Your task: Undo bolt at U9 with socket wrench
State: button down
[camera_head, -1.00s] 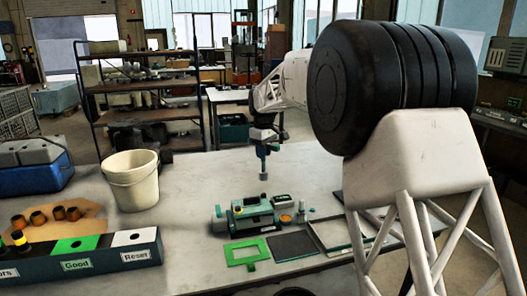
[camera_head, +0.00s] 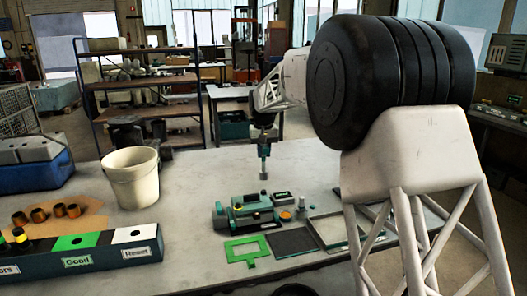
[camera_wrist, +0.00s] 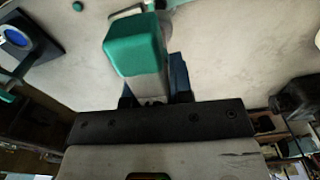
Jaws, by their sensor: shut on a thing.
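My gripper (camera_head: 263,146) is at the back of the grey workbench, above its surface. It is shut on the socket wrench (camera_head: 264,165), a teal tool with a grey socket end pointing down. In the wrist view the wrench shows as a teal block (camera_wrist: 135,45) with a light grey body between the dark jaws. A teal and grey machine assembly (camera_head: 246,213) lies on the bench, in front of and apart from the wrench. The bolt at U9 is too small to pick out.
A cream bucket (camera_head: 133,182) stands left of the wrench. A green frame (camera_head: 247,249), a dark plate (camera_head: 293,243) and a shallow tray (camera_head: 328,231) lie at the front. A labelled box (camera_head: 75,262) is front left. Bench around the wrench is clear.

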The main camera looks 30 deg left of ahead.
aim_at(263, 172)
jog(key=m, duration=0.5)
jog(key=shift+f, duration=0.25)
jog(key=m, duration=0.5)
jog(key=shift+f, duration=2)
jog(key=shift+f, duration=0.15)
jog(key=shift+f, duration=0.8)
